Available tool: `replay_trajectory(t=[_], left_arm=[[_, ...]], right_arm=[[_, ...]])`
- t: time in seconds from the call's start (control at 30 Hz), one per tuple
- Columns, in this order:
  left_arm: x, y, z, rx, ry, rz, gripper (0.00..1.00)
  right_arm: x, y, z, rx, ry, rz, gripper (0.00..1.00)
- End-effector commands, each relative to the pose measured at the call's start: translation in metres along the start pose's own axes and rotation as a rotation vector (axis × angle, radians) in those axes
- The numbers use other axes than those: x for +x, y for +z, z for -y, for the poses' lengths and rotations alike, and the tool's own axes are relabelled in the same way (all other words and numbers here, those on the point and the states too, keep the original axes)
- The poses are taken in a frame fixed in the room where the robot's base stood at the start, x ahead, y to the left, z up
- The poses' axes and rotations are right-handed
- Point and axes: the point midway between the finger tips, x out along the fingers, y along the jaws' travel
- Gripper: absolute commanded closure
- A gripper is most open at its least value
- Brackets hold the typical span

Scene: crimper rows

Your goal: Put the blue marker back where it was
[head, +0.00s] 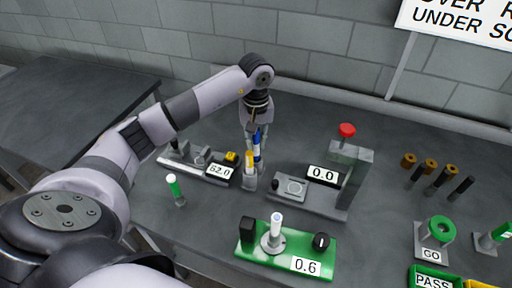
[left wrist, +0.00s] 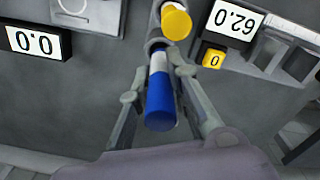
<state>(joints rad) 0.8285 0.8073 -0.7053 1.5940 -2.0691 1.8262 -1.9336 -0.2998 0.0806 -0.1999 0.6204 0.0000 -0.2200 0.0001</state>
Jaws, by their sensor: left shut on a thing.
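The blue marker (head: 257,147) has a blue end and a white band. My left gripper (head: 256,134) is shut on it, pointing down. In the left wrist view, the blue marker (left wrist: 159,98) is between the two fingers (left wrist: 160,78). Its far end is at a small grey holder (head: 250,182); I cannot tell whether it is inside the holder or just above it. A yellow-capped marker (head: 250,160) stands in the same holder, right beside the blue one. It also shows in the left wrist view (left wrist: 176,22). My right gripper is not in view.
A scale reading 62.0 (head: 218,171) is close left of the holder; a gauge reading 0.0 (head: 323,174) is close right. A green-capped marker (head: 174,188) stands at front left. A green fixture reading 0.6 (head: 306,265) is in front. Rods and brown-capped pieces are at right.

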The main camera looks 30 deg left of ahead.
Motion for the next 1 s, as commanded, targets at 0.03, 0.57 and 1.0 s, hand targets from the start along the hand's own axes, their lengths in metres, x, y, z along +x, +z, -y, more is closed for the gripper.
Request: replay_trajectory(t=[0.03, 0.57, 1.0], left_arm=[[0.002, 0.0, 0.0, 0.0, 0.001, 0.0, 1.0], [0.04, 0.0, 0.0, 0.0, 0.001, -0.001, 1.0], [0.043, 0.0, 0.0, 0.0, 0.0, 0.0, 0.65]], right_arm=[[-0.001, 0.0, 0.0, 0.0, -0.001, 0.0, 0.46], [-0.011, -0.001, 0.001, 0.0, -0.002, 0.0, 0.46], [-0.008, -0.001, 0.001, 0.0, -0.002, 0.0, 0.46]])
